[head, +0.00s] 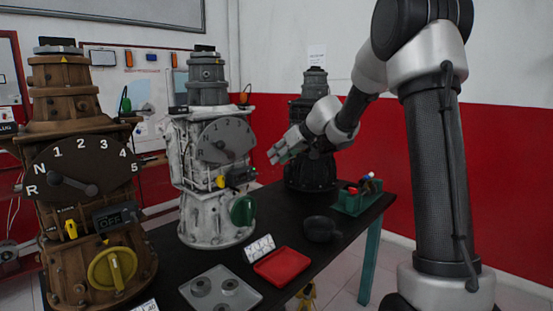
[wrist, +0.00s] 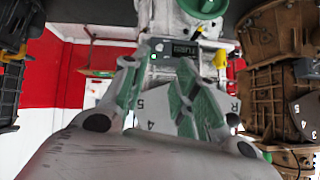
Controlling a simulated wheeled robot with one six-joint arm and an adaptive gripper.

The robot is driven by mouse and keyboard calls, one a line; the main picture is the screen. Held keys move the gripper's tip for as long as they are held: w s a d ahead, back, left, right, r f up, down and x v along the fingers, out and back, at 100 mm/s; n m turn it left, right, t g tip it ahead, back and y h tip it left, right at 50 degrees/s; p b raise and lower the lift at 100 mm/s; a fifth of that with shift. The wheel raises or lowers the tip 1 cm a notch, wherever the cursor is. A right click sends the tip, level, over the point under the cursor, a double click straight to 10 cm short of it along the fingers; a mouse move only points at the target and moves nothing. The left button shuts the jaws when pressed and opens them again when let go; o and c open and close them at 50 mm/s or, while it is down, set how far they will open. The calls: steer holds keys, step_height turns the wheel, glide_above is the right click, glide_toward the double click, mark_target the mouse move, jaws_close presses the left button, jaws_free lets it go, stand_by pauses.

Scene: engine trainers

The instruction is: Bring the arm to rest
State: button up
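My arm (head: 437,170) stands at the right of the head view and reaches left over the table. My gripper (head: 279,152) is in the air in front of the white engine trainer, right of its grey dial (head: 227,141). In the wrist view the two green-grey fingers of my gripper (wrist: 158,68) are spread apart with nothing between them. The white trainer (head: 210,215) shows upside down beyond them, with its display (wrist: 183,47) and green knob (wrist: 203,6). I cannot judge the exact distance from fingertips to trainer.
A brown trainer (head: 70,105) with a yellow knob (head: 112,268) stands at left, a black trainer (head: 311,175) behind my gripper. The dark table (head: 335,255) holds a red tray (head: 281,266), a grey plate (head: 235,297), a dark round object (head: 321,229) and a green bin (head: 350,204).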

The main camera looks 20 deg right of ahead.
stand_by(0.3)
steer(key=d+f+t+h, duration=0.1)
steer(key=d+h, duration=0.6)
steer(key=d, duration=0.8)
steer(key=s+d+m+g+h, duration=0.1)
steer(key=s+d+h, duration=0.15)
steer(key=s, duration=0.35)
steer(key=s+d+m+g+h, duration=0.1)
steer(key=s+d+m, duration=0.1)
steer(key=s+d, duration=0.35)
steer(key=s+a+f+m+g+y, duration=0.1)
steer(key=s+a+g, duration=0.15)
steer(key=s, duration=0.85)
steer(key=s+a+g+y, duration=0.1)
steer(key=s+a+g, duration=0.15)
steer(key=s, duration=0.85)
steer(key=s+a+r+t+y, duration=0.1)
steer(key=s+a+t+y, duration=0.1)
steer(key=s+a, duration=0.7)
steer(key=shift+s+a+r+y, duration=0.15)
steer(key=shift+s+a+y, duration=0.3)
steer(key=shift+s, duration=0.6)
